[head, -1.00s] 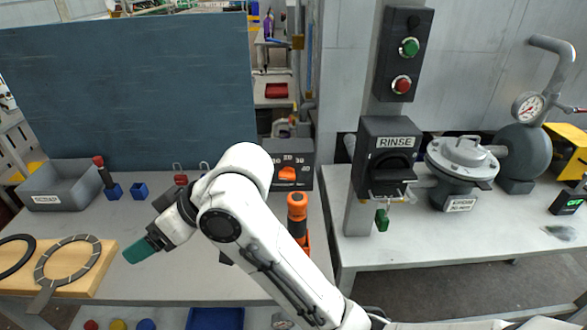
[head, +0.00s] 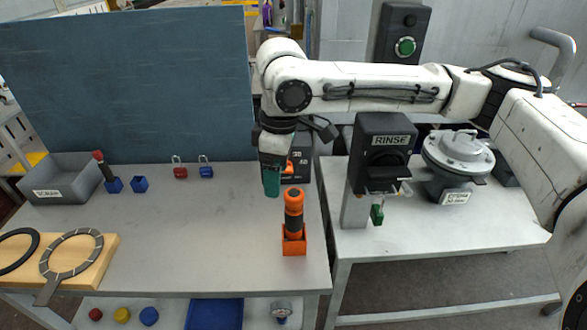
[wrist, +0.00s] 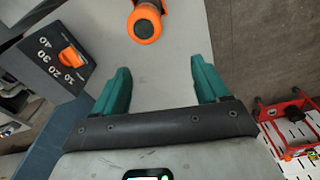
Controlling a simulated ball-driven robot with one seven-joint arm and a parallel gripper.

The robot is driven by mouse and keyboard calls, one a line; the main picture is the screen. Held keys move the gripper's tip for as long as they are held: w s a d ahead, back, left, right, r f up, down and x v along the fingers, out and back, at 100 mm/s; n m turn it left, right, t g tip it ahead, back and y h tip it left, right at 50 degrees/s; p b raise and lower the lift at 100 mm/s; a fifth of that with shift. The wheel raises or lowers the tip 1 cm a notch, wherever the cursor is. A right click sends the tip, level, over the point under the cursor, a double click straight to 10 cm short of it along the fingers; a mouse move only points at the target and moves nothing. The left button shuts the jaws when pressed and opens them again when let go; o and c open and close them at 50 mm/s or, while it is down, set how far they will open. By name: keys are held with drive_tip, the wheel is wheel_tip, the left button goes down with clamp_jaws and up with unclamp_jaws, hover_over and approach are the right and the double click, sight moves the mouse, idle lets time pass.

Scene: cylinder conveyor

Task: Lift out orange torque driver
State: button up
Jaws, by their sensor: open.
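The orange torque driver (head: 293,207) stands upright in an orange square holder (head: 293,246) near the right front of the left table. Its orange top with a dark end (wrist: 145,24) shows at the top of the wrist view, ahead of my fingertips. My gripper (head: 272,185) points down, behind and a little left of the driver in the head view. In the wrist view its two green fingers (wrist: 160,85) are spread apart with nothing between them.
A dark dial box with an orange knob (wrist: 70,57) stands close by. The RINSE unit (head: 384,150) and a lidded vessel (head: 458,160) are on the right table. The table's middle is clear.

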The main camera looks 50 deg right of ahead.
sight(293, 207)
drive_tip(key=shift+s+d+f+m+g, duration=0.15)
drive_tip(key=shift+s+d+f+g, duration=0.05)
drive_tip(key=shift+s+d, duration=0.4)
drive_tip(key=shift+s+d+f+m+g, duration=0.2)
drive_tip(key=shift+s+d, duration=0.25)
drive_tip(key=shift+d, duration=0.2)
drive_tip(key=shift+s+d+f, duration=0.1)
drive_tip(key=shift+f, duration=0.15)
wheel_tip(293, 207, down, 10)
drive_tip(key=shift+f, duration=0.1)
clamp_jaws()
drive_tip(key=c, duration=0.6)
unclamp_jaws()
drive_tip(key=shift+p, duration=0.35)
drive_tip(key=c, duration=0.6)
